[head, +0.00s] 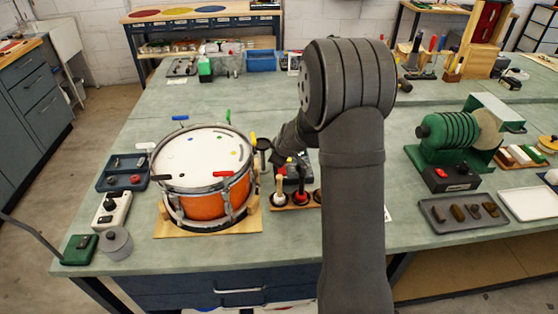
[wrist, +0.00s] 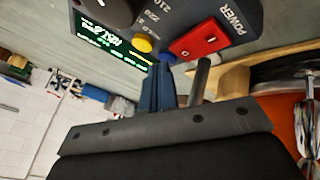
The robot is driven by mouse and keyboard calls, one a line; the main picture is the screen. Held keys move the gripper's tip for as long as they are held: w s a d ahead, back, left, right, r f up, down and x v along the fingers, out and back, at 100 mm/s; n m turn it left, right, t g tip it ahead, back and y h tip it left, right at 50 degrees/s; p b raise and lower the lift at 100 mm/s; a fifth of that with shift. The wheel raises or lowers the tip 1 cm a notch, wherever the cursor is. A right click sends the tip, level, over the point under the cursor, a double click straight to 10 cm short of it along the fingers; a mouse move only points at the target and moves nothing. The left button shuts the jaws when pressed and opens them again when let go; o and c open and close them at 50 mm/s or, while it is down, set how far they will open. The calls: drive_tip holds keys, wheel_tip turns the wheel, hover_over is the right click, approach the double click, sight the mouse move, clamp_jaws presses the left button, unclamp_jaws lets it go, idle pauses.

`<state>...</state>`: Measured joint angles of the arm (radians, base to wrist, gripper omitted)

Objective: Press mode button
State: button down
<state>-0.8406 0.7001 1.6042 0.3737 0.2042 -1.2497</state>
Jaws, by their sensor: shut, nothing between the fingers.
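A dark grey device (wrist: 185,25) with a lit green display (wrist: 112,42) fills the top of the wrist view. It has a yellow round button (wrist: 142,43), a red rocker switch (wrist: 199,41) marked POWER and a dark knob (wrist: 112,10) partly cut off. I cannot read which control is marked mode. My gripper (wrist: 158,72) is shut and empty, its tips close to the panel near the yellow button; I cannot tell if they touch. In the head view the device (head: 297,171) is partly hidden behind my arm, beside the drum.
An orange drum (head: 204,203) with a white head stands on a wooden base to the left. A wooden rack (head: 290,205) with knobbed tools stands in front of the device. A green machine (head: 450,140) and a grey tray (head: 462,212) are at the right.

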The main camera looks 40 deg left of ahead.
drive_tip(key=shift+r, duration=0.8)
drive_tip(key=shift+r, duration=0.1)
drive_tip(key=shift+r, duration=2.4)
wheel_tip(320, 180, up, 4)
drive_tip(key=shift+f, duration=0.1)
